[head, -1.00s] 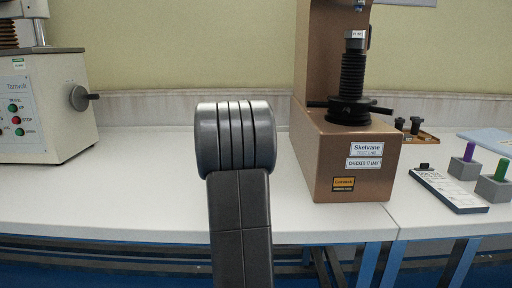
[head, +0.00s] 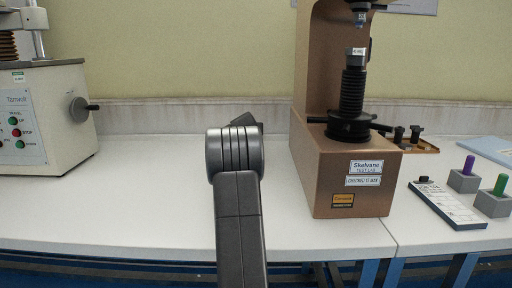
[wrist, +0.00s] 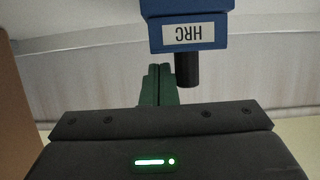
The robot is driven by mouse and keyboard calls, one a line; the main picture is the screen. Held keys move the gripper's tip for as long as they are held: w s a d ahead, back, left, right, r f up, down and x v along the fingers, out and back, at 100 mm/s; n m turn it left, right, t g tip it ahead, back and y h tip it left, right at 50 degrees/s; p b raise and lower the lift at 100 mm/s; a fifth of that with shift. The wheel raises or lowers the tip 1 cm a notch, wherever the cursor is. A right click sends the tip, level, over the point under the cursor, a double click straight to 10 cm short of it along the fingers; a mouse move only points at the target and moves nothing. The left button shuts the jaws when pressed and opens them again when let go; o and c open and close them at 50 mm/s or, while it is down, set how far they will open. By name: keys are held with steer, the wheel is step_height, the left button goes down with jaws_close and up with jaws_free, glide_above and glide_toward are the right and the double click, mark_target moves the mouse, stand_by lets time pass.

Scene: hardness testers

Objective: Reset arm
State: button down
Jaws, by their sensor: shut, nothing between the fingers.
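My gripper shows in the wrist view, its two green fingers (wrist: 158,84) shut together with nothing between them. In the head view my dark arm rises in the middle and hides the gripper. In the wrist view, which looks upside down, a blue block (wrist: 188,32) with an HRC label and a black cylindrical end stands beyond the fingers, apart from them as far as I can tell. I cannot find this block in the head view, where my arm may cover it.
A brown hardness tester (head: 340,165) stands right of my arm, and a cream tester (head: 45,115) at the far left. A test block panel (head: 446,205), a purple-topped holder (head: 463,180) and a green-topped holder (head: 493,203) lie at right. The bench (head: 140,205) left of my arm is clear.

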steer(key=shift+w+r+p, duration=0.35)
steer(key=shift+w, duration=0.05)
steer(key=shift+w+r+p, duration=0.25)
steer(key=shift+r+p, duration=0.25)
steer(key=shift+p, duration=0.4)
steer(key=p, duration=0.1)
steer(key=w+p, duration=0.1)
steer(key=p, duration=0.1)
steer(key=shift+w+r, duration=0.25)
steer(key=shift+r, duration=0.15)
steer(key=shift+w+p, duration=0.3)
steer(key=shift+p, duration=0.15)
